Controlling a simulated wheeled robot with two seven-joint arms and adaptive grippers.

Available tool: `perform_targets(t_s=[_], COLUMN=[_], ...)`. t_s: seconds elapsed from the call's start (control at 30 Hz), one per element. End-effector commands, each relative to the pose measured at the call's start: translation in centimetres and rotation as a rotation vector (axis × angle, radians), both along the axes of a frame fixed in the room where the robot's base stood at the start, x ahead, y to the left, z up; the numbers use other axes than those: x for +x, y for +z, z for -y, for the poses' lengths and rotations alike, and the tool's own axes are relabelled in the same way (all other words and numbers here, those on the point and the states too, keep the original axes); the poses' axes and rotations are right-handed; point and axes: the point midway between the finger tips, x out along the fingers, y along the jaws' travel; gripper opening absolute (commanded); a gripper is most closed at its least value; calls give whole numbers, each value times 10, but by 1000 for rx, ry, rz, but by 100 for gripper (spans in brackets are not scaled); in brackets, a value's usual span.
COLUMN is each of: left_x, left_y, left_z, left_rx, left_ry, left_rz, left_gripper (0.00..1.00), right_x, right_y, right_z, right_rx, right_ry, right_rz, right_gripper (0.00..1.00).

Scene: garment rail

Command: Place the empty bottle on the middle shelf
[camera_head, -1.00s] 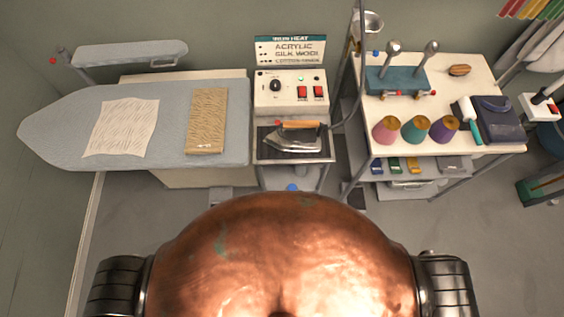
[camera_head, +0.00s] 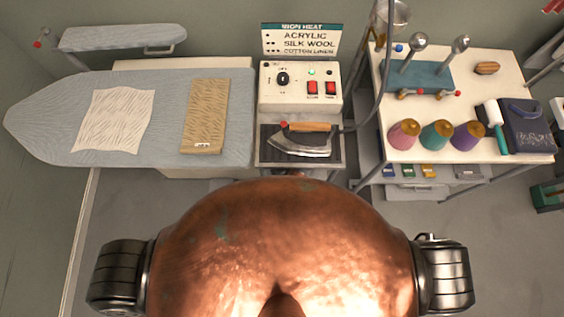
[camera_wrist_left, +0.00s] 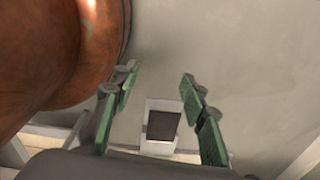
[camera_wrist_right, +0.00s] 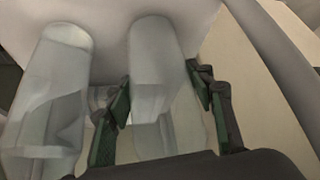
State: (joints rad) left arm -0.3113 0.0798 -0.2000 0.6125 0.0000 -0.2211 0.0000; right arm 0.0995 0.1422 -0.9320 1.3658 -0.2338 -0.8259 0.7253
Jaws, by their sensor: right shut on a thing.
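My right gripper (camera_wrist_right: 160,92) is shut on a pale, translucent bottle (camera_wrist_right: 154,50) in the right wrist view. Whether this bottle is empty is hard to tell. A second, similar pale bottle (camera_wrist_right: 48,100) stands to its left, apart from the fingers. My left gripper (camera_wrist_left: 158,80) is open, with nothing between its fingers, in the left wrist view. Neither gripper shows in the head view. A lower shelf (camera_head: 410,190) with small coloured items shows under the white table at the right; I cannot tell whether it is the middle shelf.
An ironing board (camera_head: 50,112) with two cloth pieces is at the left. An iron (camera_head: 303,142) rests on the control stand in the middle. Several thread cones, including a pink one (camera_head: 403,136), stand on the white table (camera_head: 500,65). A hose hangs between stand and table.

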Motion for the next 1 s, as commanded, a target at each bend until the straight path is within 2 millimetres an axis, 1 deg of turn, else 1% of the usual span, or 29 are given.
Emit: perform_targets(t_s=[0.03,0.1,0.17,0.23,0.37,0.4,0.6,0.63,0.73,0.9,1.0], left_x=[8,21,29,30,21,19,11,10,8,10,12], left_y=[-9,-11,-9,-8,-8,-8,-8,-9,-9,-8,-6], left_z=[0,1,1,2,2,2,1,1,1,1,1], left_rx=[-1,-2,-2,-3,-2,-2,-2,-1,-1,-1,-2], left_ry=[-2,-7,-8,-8,-6,-5,-3,-2,-2,-3,-3], left_rz=[7,23,34,36,26,24,14,12,9,12,14], left_gripper=[40,40,40,40,40,40,40,40,40,40,40], right_x=[0,0,0,0,0,0,0,0,0,-1,-4], right_y=[-10,-11,-10,-9,-9,-9,-9,-9,-9,-8,-3], right_z=[2,0,0,-1,-1,-1,0,0,0,1,2], right_rx=[-2,-1,-1,-1,-2,-2,-2,-2,-2,-2,-1], right_ry=[0,2,3,4,5,4,3,3,3,3,2], right_rz=[0,-1,-1,1,1,0,0,0,0,0,0], right_gripper=[25,25,25,25,25,51,65,67,67,67,67])
